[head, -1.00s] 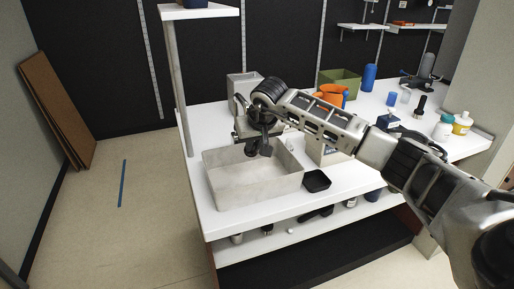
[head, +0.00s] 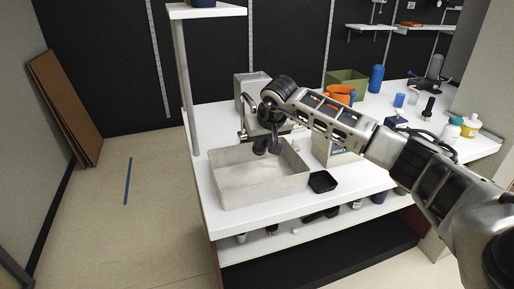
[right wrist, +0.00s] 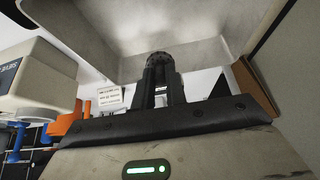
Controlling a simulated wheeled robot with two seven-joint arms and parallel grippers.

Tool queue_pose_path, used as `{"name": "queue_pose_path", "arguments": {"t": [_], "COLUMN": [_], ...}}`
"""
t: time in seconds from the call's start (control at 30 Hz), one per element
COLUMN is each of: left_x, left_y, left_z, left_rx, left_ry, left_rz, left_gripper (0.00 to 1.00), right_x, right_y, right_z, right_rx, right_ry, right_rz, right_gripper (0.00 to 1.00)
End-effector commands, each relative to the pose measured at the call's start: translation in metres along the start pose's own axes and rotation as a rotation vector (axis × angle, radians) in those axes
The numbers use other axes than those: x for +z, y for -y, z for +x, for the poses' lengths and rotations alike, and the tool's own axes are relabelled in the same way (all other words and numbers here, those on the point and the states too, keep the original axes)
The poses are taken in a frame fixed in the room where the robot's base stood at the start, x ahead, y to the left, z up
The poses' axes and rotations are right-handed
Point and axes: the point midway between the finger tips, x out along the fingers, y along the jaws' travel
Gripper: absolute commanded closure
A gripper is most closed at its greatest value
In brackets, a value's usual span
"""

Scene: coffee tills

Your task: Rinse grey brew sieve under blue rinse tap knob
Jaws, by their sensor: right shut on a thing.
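My right gripper (head: 268,142) is over the back rim of the pale grey basin (head: 240,190), pointing down. In the right wrist view its fingers (right wrist: 160,88) are shut on a dark, ribbed round piece (right wrist: 160,62), which looks like the grey brew sieve. The piece is seen end-on and partly covered by the fingers. A metal tap-like fitting (head: 243,118) stands behind the basin, left of the gripper. I cannot make out a blue knob on it, and no running water shows. My left gripper is out of view.
An orange container (head: 340,95), a green bin (head: 350,80) and a blue bottle (head: 376,78) stand farther back. A shelf post (head: 185,90) rises left of the basin.

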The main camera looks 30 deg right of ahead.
Motion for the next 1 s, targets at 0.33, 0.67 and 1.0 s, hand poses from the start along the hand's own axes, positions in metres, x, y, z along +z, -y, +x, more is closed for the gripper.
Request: {"name": "queue_pose_path", "arguments": {"t": [0.33, 0.67, 1.0], "left_x": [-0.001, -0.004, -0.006], "left_y": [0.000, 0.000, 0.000], "left_z": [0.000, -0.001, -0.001], "left_rx": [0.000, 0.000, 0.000], "left_ry": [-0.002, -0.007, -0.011], "left_rz": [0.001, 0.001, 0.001], "left_gripper": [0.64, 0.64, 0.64], "right_x": [0.000, 0.000, 0.000], "right_y": [-0.003, 0.007, 0.007], "right_z": [0.000, 0.000, 0.000], "right_rx": [0.000, 0.000, 0.000], "right_ry": [-0.001, -0.001, -0.001], "right_rz": [-0.001, -0.001, 0.000], "right_gripper": [1.00, 1.00, 1.00]}}
